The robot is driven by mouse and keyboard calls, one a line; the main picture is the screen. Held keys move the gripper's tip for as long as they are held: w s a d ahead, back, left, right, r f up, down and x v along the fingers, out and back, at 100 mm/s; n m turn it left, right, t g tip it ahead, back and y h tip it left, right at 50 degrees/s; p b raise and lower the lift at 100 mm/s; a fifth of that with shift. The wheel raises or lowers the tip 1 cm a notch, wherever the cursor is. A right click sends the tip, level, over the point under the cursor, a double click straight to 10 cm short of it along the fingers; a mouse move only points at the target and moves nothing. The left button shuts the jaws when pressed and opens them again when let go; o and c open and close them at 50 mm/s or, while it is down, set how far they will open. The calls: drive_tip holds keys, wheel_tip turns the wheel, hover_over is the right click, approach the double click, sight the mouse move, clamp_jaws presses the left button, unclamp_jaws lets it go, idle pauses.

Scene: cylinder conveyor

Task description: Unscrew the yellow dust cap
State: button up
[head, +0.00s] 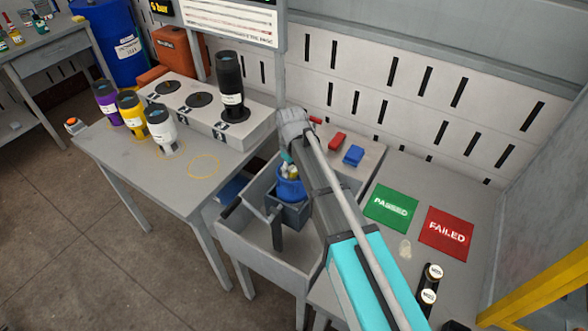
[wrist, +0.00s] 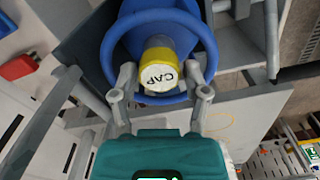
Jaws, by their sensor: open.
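The yellow dust cap (wrist: 158,66) has a white end marked "CAP" and sits on the blue cylinder (wrist: 150,22), inside its blue ring collar (wrist: 112,48). In the head view the blue cylinder (head: 289,190) stands in a grey holder (head: 294,216), with a little of the yellow cap (head: 292,172) showing beside my arm. My gripper (wrist: 160,80) is open. Its two grey fingers are on either side of the cap, with visible gaps between them and it. In the head view my arm hides most of the gripper.
The holder is in a grey trough (head: 255,240). Left, a table (head: 185,190) bears purple, yellow and white cylinders and a station with a black cylinder (head: 230,85). Right, green PASSED (head: 391,208) and red FAILED (head: 446,233) mats lie near two small black cylinders (head: 430,285).

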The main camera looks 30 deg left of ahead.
drive_tip(key=shift+f+b, duration=0.35)
drive_tip(key=shift+f, duration=0.25)
clamp_jaws()
idle(0.4)
